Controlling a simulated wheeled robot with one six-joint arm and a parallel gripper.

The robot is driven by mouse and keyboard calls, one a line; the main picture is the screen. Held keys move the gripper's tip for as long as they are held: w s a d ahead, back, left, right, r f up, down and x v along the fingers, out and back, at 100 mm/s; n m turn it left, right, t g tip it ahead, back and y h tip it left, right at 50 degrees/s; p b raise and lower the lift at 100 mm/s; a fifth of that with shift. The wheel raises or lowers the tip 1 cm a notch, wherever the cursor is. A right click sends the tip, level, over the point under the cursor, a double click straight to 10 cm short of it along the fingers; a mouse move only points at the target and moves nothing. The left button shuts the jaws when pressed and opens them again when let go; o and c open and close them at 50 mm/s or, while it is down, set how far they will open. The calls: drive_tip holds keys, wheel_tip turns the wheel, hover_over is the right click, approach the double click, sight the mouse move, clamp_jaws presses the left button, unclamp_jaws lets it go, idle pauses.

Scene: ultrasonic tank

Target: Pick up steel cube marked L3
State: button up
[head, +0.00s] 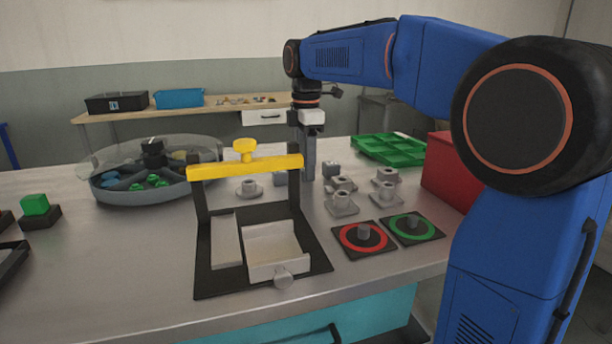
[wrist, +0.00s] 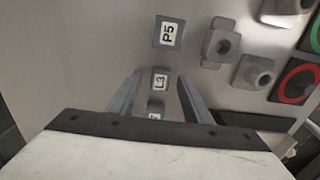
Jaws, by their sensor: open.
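The steel cube marked L3 (wrist: 159,80) stands on the metal table in the wrist view, its label facing up. It lies between the lines of my gripper's two fingers, near their tips. My gripper (wrist: 155,88) is open, with a finger to each side of the cube and no contact visible. In the head view my gripper (head: 308,165) points straight down behind the yellow-barred fixture, and I cannot make out the L3 cube there. A grey cube marked P5 (wrist: 168,33) stands beyond it. Another labelled cube (wrist: 155,108) is partly hidden by my gripper's body.
A fixture with a yellow bar (head: 245,167) stands in front of my gripper. Several grey fittings (head: 342,204) stand to the right, near a red-ringed pad (head: 350,248) and a green-ringed pad (head: 425,232). A round divided tray (head: 120,196) is left; a green tray (head: 385,150) is behind.

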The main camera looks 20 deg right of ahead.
clamp_jaws()
